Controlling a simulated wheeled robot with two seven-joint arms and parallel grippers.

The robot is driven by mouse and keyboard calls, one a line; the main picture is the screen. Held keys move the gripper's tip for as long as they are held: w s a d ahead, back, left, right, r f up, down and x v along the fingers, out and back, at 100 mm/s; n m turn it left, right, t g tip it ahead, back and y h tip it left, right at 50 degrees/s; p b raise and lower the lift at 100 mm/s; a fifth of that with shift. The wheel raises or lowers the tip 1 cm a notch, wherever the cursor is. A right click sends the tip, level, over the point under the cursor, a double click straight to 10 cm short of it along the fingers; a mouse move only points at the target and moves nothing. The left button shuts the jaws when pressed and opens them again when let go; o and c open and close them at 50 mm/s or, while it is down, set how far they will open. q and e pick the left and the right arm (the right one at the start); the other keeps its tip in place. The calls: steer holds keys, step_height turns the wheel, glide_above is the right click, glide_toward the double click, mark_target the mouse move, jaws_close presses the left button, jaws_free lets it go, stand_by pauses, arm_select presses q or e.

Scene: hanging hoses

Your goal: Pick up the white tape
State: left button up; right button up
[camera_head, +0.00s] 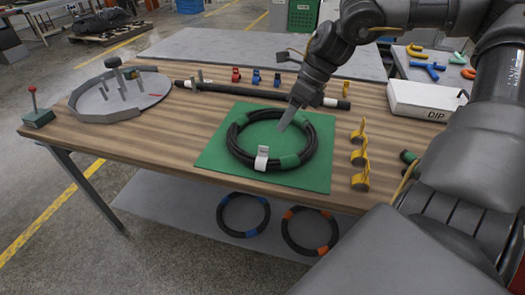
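The white tape (261,158) is a small white strip around the front-left part of a coiled black hose (238,148), with a tab standing up. The coil lies on a green mat (215,163) on the wooden table and also has green bands. My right gripper (286,124) comes in from the upper right and points down over the far right part of the coil, up and to the right of the white tape. Its fingers look close together, but whether they are shut is unclear. My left gripper is out of view.
Several yellow clamps (359,158) stand right of the mat. A white box marked DIP (425,100) is at the right. A black bar (225,90) lies behind the mat, and a round grey fixture (118,97) is at the left. Bare wood lies left of the mat.

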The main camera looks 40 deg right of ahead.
mark_target(263, 157)
steer(key=shift+w+x, duration=0.25)
steer(key=shift+x, duration=2.15)
steer(key=shift+w+x, duration=0.2)
steer(key=shift+x, duration=2.2)
steer(key=shift+r, duration=0.2)
steer(key=shift+c, duration=0.3)
jaws_close()
